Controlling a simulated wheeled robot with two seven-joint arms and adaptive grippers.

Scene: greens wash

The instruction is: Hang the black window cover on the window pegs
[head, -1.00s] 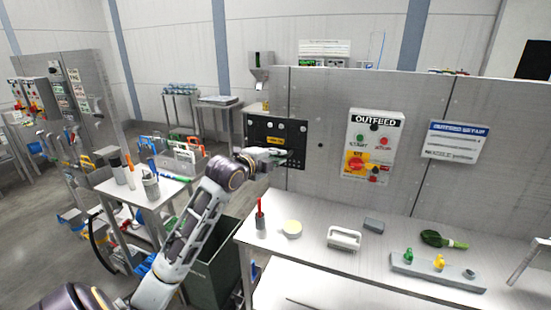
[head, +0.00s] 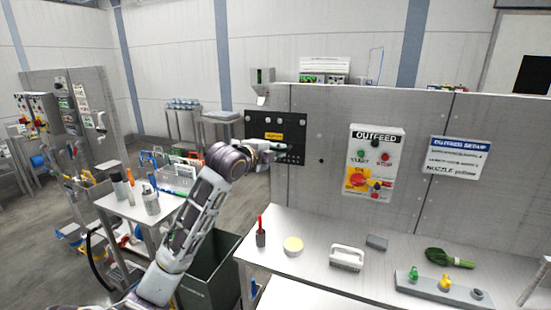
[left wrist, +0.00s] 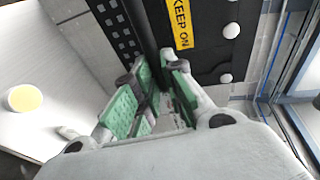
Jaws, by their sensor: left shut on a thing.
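The black window cover (head: 256,130) is a dark plate with a yellow label, white round knobs and a pattern of small square holes low down. It stands upright in front of the left part of the grey steel panel (head: 330,110). My left gripper (head: 283,149) is at its front, shut on a dark upright part of it. In the left wrist view the green finger pads (left wrist: 155,85) close around that part, next to the "KEEP ON" label (left wrist: 180,22). The window is hidden behind the cover. I cannot tell whether the cover touches the pegs. My right gripper is out of view.
The OUTFEED control box (head: 377,160) is right of the cover. A dispenser (head: 262,84) sits above it. A dark bin (head: 208,270) stands left of the bench.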

